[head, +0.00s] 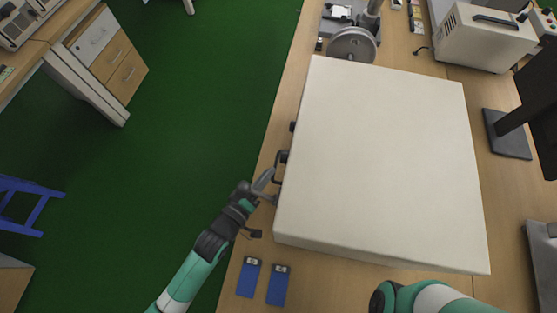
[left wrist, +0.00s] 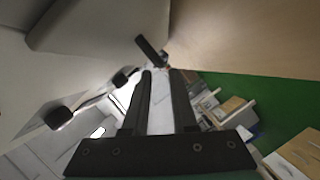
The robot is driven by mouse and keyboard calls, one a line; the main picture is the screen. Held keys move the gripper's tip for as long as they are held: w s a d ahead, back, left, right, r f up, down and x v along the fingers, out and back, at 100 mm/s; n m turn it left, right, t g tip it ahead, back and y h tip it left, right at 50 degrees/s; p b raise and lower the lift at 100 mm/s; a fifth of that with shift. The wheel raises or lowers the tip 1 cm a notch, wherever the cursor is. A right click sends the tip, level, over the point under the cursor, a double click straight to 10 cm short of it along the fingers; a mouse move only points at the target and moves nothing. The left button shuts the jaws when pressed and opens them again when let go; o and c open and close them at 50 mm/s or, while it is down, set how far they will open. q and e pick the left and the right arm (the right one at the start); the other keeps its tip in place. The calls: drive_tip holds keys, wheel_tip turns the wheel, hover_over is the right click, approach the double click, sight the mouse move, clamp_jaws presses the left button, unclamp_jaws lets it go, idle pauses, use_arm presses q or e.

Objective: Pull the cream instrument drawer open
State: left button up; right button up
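The cream instrument (head: 385,160) is a large box on the bench, seen from above in the head view. Its drawer front faces left and is mostly hidden from above. A black handle (head: 281,158) sticks out from that left side. It seems to show in the left wrist view as a dark bar (left wrist: 151,50) just beyond my fingertips. My left gripper (head: 270,188) is beside the left side, close to the handle. In the left wrist view its two fingers (left wrist: 162,72) stand apart with nothing clearly between them. My right gripper is out of view; only its arm shows at the bottom.
Dark knobs (left wrist: 59,117) stick out from the instrument's face in the left wrist view. Two blue items (head: 263,280) lie on the bench (head: 310,265) in front of the instrument. A round metal device (head: 352,44) stands behind it. Open green floor (head: 190,120) lies left.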

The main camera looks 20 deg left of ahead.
sight(277, 161)
use_arm(q)
drive_tip(key=b+x, duration=0.1)
drive_tip(key=x, duration=0.4)
drive_tip(key=shift+a+f, duration=0.1)
drive_tip(key=shift+f, duration=0.05)
drive_tip(key=shift+w+b, duration=0.35)
drive_tip(key=shift+w, duration=0.2)
clamp_jaws()
idle(0.6)
